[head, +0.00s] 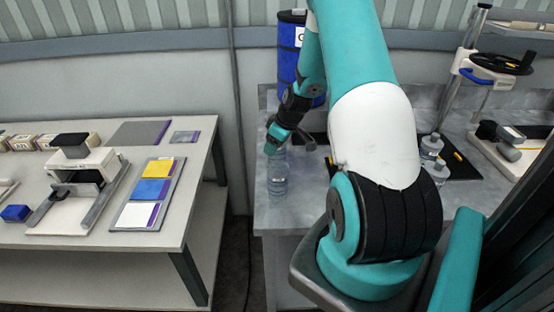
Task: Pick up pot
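A clear, upright jar-like container (278,182) stands near the left front edge of the grey bench (268,215). It may be the pot; no other thing in view is plainly a pot. My gripper (272,147) points down just above this container, at its top left. I cannot tell if it touches the container, and its fingers are too small and dark to show whether they are open or shut. My arm hides the middle of the bench.
Two clear bottles (431,148) stand right of my arm. A blue drum (290,45) is behind it. A stand with a black wheel (502,62) is at right. The left table (80,240) holds colour cards (150,190) and a small press (75,185). A gap separates table and bench.

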